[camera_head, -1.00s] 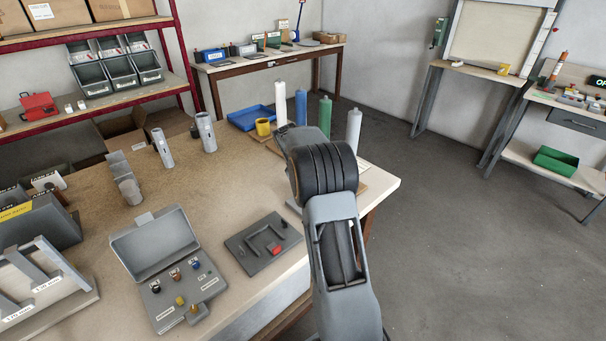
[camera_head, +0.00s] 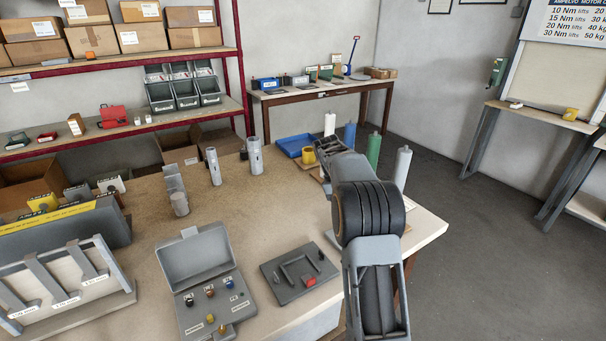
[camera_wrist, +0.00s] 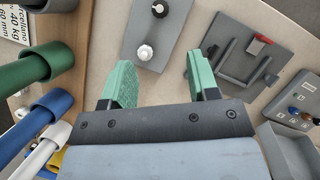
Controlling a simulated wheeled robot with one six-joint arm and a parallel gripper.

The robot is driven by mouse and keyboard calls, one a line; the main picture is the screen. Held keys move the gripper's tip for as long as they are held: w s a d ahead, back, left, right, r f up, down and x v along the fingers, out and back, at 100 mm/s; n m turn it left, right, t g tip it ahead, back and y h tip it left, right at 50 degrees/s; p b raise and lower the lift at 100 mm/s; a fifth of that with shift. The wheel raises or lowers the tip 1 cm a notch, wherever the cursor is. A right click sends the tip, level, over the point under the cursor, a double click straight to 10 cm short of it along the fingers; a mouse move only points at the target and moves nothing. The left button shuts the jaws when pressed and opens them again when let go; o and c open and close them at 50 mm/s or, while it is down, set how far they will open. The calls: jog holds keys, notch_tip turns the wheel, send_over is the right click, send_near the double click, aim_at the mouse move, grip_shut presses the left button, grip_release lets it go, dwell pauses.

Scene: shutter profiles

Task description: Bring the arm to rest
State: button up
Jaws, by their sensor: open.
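My arm (camera_head: 368,212) rises at the lower right of the head view and reaches over the right part of the workbench (camera_head: 255,215). Its far end hides its own jaws there. In the wrist view my gripper (camera_wrist: 158,82) shows two green fingers, spread apart with nothing between them. Beyond the fingertips lies a grey plate (camera_wrist: 172,30) with a black knob and a white knob, apart from the fingers. A dark grey fixture (camera_wrist: 235,66) with a red block lies to the right of the fingers.
Green (camera_head: 374,150), blue (camera_head: 349,136) and light grey (camera_head: 402,167) tubes stand near the arm, with a yellow cup (camera_head: 308,155) and blue tray (camera_head: 294,146). An open grey case (camera_head: 193,257) lies left of the fixture. Open floor (camera_head: 480,260) lies to the right.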

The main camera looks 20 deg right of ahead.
jog(key=s+a+f+m+t+y, duration=0.1)
jog(key=s+a+f+m, duration=0.2)
jog(key=a+f+m, duration=0.15)
jog(key=s+a+r+m+t+y, duration=0.1)
jog(key=s+a+r+m+t, duration=0.1)
jog(key=s+a, duration=0.5)
jog(key=s+a+r+m+t, duration=0.2)
jog(key=s+a+r+t, duration=0.2)
jog(key=s+a, duration=0.3)
jog(key=s+r, duration=0.1)
jog(key=s, duration=0.4)
jog(key=shift+s+a+t+y, duration=0.3)
jog(key=shift+a+y, duration=0.05)
jog(key=shift+y, duration=0.05)
